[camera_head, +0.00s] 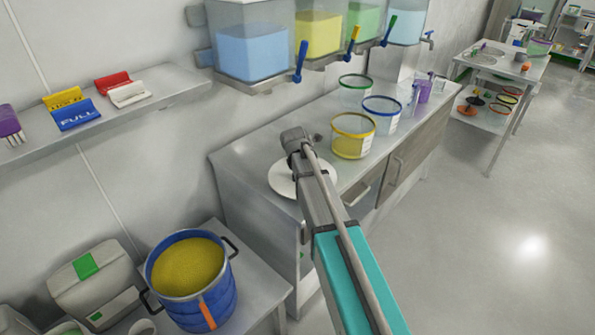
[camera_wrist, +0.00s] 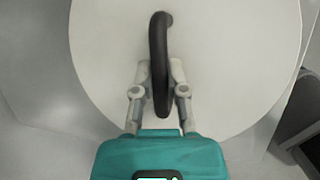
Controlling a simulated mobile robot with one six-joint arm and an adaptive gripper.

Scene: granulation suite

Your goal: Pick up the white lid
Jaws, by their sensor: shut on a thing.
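The white lid (camera_head: 284,178) is a flat round disc over the left end of the steel counter (camera_head: 247,155), partly hidden by my arm in the head view. In the wrist view the lid (camera_wrist: 105,55) fills most of the picture, with a black arched handle (camera_wrist: 158,50) at its middle. My gripper (camera_wrist: 160,75) is shut on the handle, one finger on each side of it. I cannot tell whether the lid touches the counter.
A yellow-filled bucket (camera_head: 352,136) and a blue-rimmed bucket (camera_head: 382,112) stand right of the lid on the counter. Clear dispensers (camera_head: 252,52) hang above. A blue pot (camera_head: 190,285) with yellow contents stands on a lower table at lower left. Open floor lies to the right.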

